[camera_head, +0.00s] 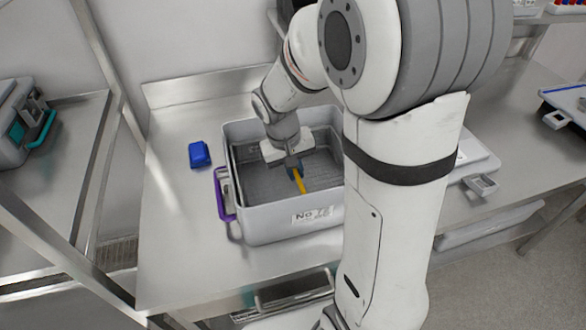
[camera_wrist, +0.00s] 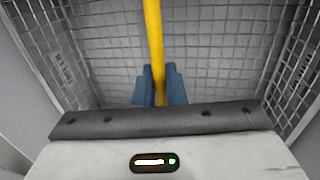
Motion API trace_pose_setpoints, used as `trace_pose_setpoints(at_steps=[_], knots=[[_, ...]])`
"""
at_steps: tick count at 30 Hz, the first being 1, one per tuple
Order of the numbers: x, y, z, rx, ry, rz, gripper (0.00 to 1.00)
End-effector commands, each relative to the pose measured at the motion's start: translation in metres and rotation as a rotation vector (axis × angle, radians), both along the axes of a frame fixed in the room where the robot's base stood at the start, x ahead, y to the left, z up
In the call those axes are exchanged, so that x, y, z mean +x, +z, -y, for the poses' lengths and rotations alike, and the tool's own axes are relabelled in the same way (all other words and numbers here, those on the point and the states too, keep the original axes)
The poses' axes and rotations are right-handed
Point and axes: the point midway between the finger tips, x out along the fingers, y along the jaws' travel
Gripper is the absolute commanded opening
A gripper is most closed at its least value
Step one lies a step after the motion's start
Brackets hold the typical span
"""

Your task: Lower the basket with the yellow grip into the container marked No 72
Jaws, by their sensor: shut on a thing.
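The light grey container (camera_head: 275,228) stands on the steel bench, with a label (camera_head: 312,215) reading "No 7" and a last digit that is hard to read. It has a purple handle (camera_head: 226,194) on its left side. The grey wire basket (camera_head: 262,184) sits inside the container's walls; I cannot tell whether it touches the bottom. Its yellow grip (camera_head: 299,181) runs across its top. My gripper (camera_head: 293,168) is shut on the yellow grip. In the wrist view, the blue fingers (camera_wrist: 159,88) clasp the yellow bar (camera_wrist: 153,35), with the basket's mesh (camera_wrist: 215,45) below.
A small blue object (camera_head: 199,154) lies on the bench left of the container. A grey-white item (camera_head: 480,160) lies right of my arm. My arm hides the container's right side.

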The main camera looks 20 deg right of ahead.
Motion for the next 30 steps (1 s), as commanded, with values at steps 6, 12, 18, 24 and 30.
trace_pose_setpoints(at_steps=[6, 12, 18, 24, 30], knots=[[0.0002, -0.0035, 0.0001, 0.0, 0.0, 0.001, 0.0], [0.0002, -0.0035, 0.0001, 0.0, 0.0, 0.001, 0.0], [0.0002, -0.0035, 0.0001, 0.0, 0.0, 0.001, 0.0], [0.0002, -0.0035, 0.0001, 0.0, 0.0, 0.001, 0.22], [0.0001, -0.0036, 0.0001, 0.0, 0.0, 0.0, 0.36]])
